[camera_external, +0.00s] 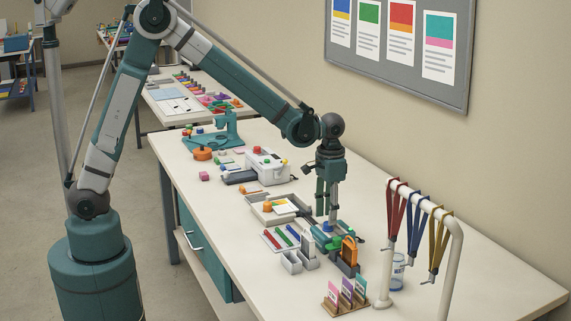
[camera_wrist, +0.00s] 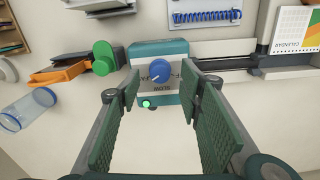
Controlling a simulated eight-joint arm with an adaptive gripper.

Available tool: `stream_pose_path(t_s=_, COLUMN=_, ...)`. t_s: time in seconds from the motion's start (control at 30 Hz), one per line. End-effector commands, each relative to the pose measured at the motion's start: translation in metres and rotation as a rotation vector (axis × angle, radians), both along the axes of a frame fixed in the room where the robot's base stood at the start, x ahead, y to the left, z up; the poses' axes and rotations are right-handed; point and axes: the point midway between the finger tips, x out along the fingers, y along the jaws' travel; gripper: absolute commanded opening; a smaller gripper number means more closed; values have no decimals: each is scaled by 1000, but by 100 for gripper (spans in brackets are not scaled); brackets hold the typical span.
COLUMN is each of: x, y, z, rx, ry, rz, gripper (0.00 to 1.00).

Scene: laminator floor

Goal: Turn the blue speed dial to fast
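The blue speed dial (camera_wrist: 158,71) sits on the face of a teal and white box (camera_wrist: 160,48) in the wrist view. Printed letters surround the dial; the word below it appears to read SLOW, upside down. The dial's pointer direction is too small to tell for sure. A small green light (camera_wrist: 146,104) shows below the dial. My gripper (camera_wrist: 160,112) is open and empty, its two dark green ribbed fingers spread to either side of the box, with the dial beyond the tips.
A green knob (camera_wrist: 104,58) and an orange piece (camera_wrist: 62,73) stand left of the box in the wrist view. In the external view, a white rack (camera_external: 452,270) with hanging lanyards stands to the right, near small card holders (camera_external: 346,296).

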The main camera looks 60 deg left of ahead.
Motion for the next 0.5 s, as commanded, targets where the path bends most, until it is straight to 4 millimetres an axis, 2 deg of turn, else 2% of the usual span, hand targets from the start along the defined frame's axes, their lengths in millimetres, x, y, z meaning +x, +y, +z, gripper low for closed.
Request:
stream_pose_path(t_s=0.3, x=0, y=0, z=51, rx=0, ry=0, rz=0, gripper=37)
stream_pose_path(t_s=0.5, x=-1, y=0, z=76, rx=0, ry=0, rz=0, gripper=37)
